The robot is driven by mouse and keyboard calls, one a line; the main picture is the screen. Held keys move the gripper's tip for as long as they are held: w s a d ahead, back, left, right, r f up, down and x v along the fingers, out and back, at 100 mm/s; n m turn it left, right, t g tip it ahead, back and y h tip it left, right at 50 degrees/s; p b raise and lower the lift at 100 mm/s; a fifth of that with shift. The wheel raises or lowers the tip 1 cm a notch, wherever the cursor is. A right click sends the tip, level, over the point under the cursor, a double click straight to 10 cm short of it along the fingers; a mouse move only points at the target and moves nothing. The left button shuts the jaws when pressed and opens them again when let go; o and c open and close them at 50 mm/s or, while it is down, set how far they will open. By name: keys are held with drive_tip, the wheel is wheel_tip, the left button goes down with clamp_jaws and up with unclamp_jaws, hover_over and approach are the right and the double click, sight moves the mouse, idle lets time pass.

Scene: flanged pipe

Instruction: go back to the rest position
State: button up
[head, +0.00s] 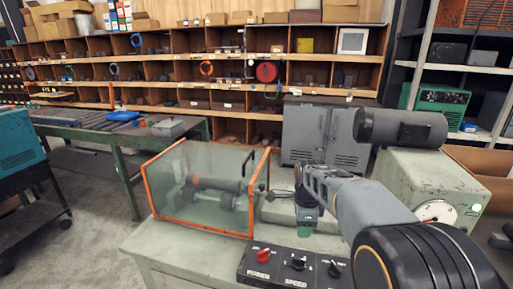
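My arm reaches in from the bottom right over the grey-green bench (185,262). My gripper (305,212) is at its far end, small and partly hidden by my wrist. It is just right of a clear guard box with orange edges (165,190). I cannot tell whether its fingers are open or shut, or whether they hold anything. Behind the clear panel lies a grey, pipe-like part with round ends (212,184), seen dimly.
A grey motor cylinder (400,127) and a housing with a dial (425,185) stand right of my arm. A green table (125,160) is left; open floor lies front left.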

drive_tip(key=s+r+n+t+p, duration=0.2)
drive_tip(key=s+n+t+p, duration=0.1)
drive_tip(key=s+n, duration=1.4)
drive_tip(key=n, duration=0.3)
drive_tip(key=shift+s, duration=0.2)
drive_tip(key=shift+a, duration=0.15)
